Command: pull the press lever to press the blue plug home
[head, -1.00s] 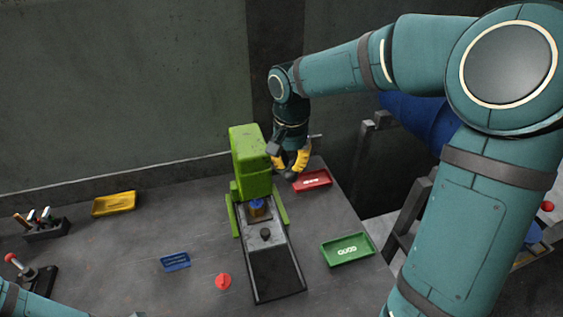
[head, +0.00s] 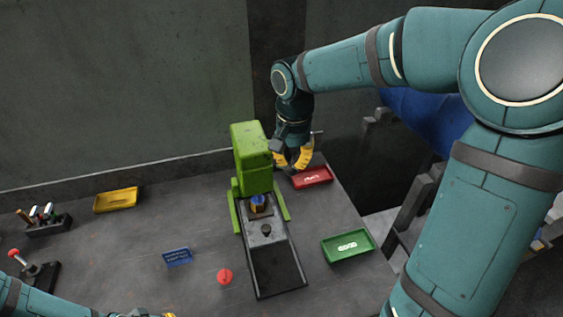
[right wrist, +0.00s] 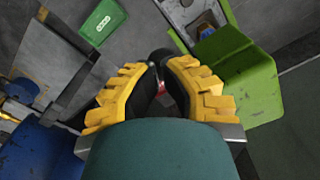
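The green press (head: 252,160) stands on the table at the middle of the head view. The blue plug (head: 257,199) sits upright in a brass-coloured block (head: 258,209) under the press head; how deep it sits is hard to tell. My right gripper (head: 292,170) is at the press's right side. In the right wrist view its yellow fingers (right wrist: 161,68) curve together around a dark round knob (right wrist: 162,56), which looks like the end of the press lever; the rest of the lever is hidden. Only an edge of my left gripper (head: 155,315) shows at the bottom of the head view.
A red tray (head: 327,181) lies just right of my right gripper, and a green tray (head: 369,245) nearer. A yellow tray (head: 116,200), blue plate (head: 177,257), red button (head: 225,276) and red-knobbed joystick (head: 38,272) are on the left and front. The table ends right of the trays.

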